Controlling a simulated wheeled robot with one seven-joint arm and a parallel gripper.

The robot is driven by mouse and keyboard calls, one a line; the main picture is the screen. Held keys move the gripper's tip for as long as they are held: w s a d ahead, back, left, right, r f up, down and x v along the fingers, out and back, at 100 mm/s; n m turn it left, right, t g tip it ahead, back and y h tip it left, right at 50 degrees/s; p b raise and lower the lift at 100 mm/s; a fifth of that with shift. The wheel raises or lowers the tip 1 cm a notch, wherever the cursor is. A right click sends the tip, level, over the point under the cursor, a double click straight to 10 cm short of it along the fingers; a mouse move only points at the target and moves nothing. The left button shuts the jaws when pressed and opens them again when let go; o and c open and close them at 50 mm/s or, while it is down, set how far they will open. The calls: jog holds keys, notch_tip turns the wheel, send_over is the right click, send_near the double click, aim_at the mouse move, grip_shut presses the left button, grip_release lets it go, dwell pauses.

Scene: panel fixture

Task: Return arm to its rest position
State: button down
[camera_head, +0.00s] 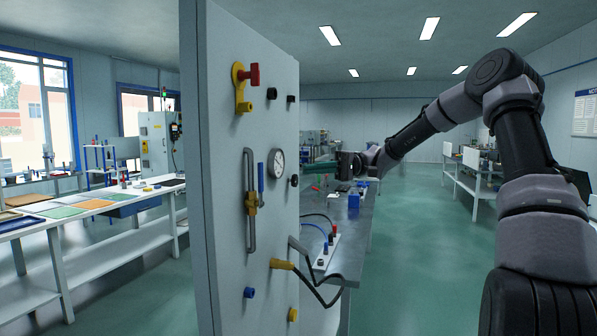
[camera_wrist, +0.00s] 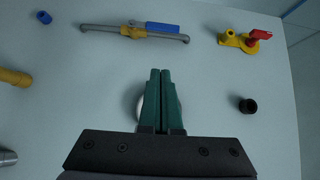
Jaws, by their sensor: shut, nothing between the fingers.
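My gripper (camera_wrist: 160,78) is shut and empty in the wrist view, its two green fingers side by side in front of the grey panel. In the head view my gripper (camera_head: 310,167) is to the right of the panel (camera_head: 225,200), its fingers pointing left toward the panel face. My arm reaches in from the right, bent at a high elbow. The round gauge (camera_head: 278,162) is on the panel; in the wrist view it is mostly hidden behind the fingers.
A bench (camera_head: 350,240) stands behind the panel. Open green floor (camera_head: 425,260) lies at right.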

jog(key=s+d+f+m+t+h, duration=0.2)
jog(key=s+f+m+t+h, duration=0.15)
jog(key=s+h, duration=0.55)
jog(key=s+d+r+m+t+h, duration=0.2)
jog(key=s+d+r+m+t, duration=0.1)
jog(key=s+d+t, duration=0.2)
jog(key=s+d+r+m+t+h, duration=0.3)
jog(key=s+d+t, duration=0.3)
jog(key=s+d, duration=0.3)
jog(key=shift+s+d, duration=0.25)
jog(key=shift+d, duration=0.9)
